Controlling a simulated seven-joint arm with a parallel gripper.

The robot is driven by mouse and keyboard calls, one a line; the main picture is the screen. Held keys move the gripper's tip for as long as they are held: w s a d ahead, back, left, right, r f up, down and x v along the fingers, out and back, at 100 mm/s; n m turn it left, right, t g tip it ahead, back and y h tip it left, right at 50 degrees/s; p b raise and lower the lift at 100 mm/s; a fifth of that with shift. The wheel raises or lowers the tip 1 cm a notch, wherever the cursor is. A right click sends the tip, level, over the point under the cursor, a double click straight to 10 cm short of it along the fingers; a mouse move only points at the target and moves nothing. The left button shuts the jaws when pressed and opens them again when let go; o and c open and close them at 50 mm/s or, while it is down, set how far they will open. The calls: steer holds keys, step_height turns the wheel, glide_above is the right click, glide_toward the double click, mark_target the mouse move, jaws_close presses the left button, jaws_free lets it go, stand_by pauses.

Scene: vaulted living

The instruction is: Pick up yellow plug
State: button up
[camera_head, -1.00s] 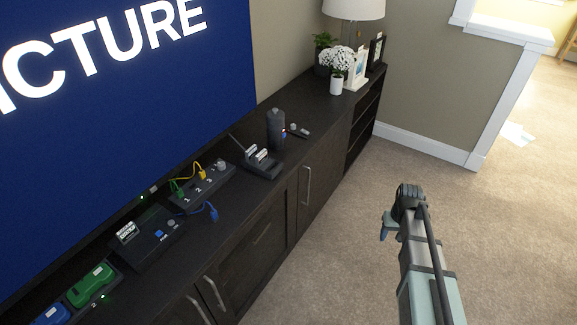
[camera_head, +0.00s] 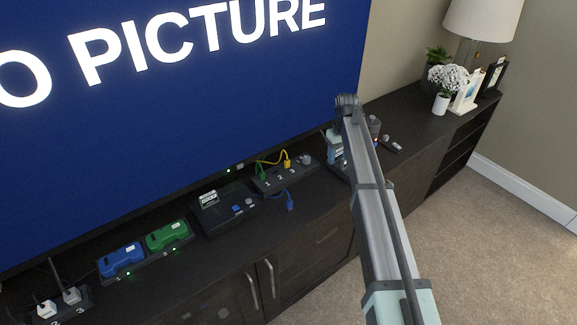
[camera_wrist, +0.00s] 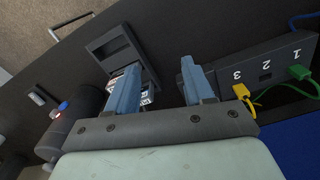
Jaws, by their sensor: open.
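The yellow plug (camera_head: 287,161) sits at the numbered black socket strip (camera_head: 270,182) on the dark cabinet, with a yellow cable running from it to the left. In the wrist view the yellow plug (camera_wrist: 241,91) is beside the number 3, just right of my gripper's right finger. My gripper (camera_wrist: 158,85) is open, with two blue fingers apart and no object held between them. In the head view my gripper (camera_head: 335,146) is right of the strip, partly hidden by my arm. A green plug (camera_wrist: 299,72) sits by the number 1, and a blue plug (camera_head: 290,204) lies in front of the strip.
A black cradle-like device (camera_wrist: 113,55) stands close to the left finger, and a dark cylinder (camera_wrist: 82,112) lies beyond it. The large blue screen (camera_head: 170,90) rises behind the cabinet. A black box (camera_head: 222,210) stands left of the strip. The carpet in front is clear.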

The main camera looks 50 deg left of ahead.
steer(key=s+a+r+n, duration=0.2)
steer(key=s+a+r, duration=0.2)
steer(key=s+a, duration=0.3)
steer(key=s+a+r+n, duration=0.1)
steer(key=s+a+r, duration=0.25)
steer(key=a, duration=0.45)
glide_above(287, 160)
step_height(287, 160, down, 8)
steer(key=shift+s+d+f, duration=0.1)
steer(key=shift+s+f, duration=0.05)
steer(key=shift+f, duration=2.8)
jaws_close()
